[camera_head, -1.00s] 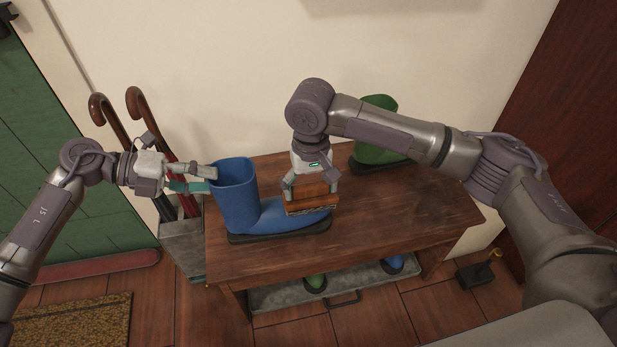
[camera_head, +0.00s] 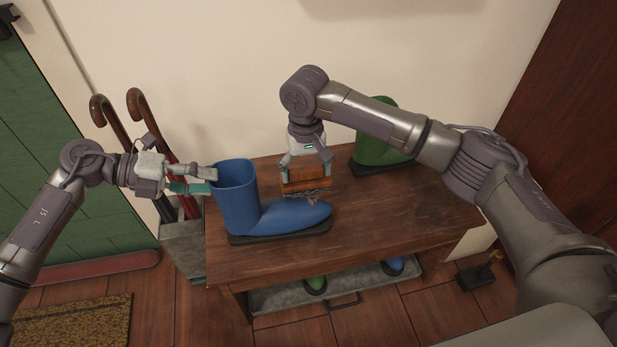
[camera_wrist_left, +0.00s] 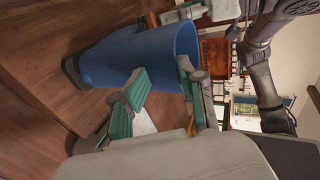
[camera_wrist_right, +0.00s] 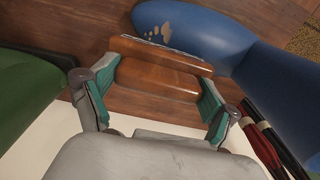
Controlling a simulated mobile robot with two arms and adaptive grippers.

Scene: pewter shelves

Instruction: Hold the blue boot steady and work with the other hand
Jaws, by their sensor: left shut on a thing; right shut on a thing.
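The blue boot (camera_head: 285,215) stands upright on the wooden bench, toe to the right. My left gripper (camera_head: 212,181) is shut on the rim of its shaft from the left; the left wrist view shows the fingers at the boot wall (camera_wrist_left: 110,58). My right gripper (camera_head: 306,180) is shut on a wooden brush (camera_wrist_right: 160,78), held behind the boot's foot. The brush's bristle edge faces the boot in the right wrist view. A tan patch (camera_wrist_right: 160,33) shows on the boot's side there. I cannot tell whether the bristles touch the boot.
A green boot (camera_head: 380,140) stands at the bench's back, right of the brush. The bench top (camera_head: 400,215) is clear at the right front. Canes stand in a grey holder (camera_head: 181,247) left of the bench. A grey tray (camera_head: 280,300) with boots sits below. The wall is close behind.

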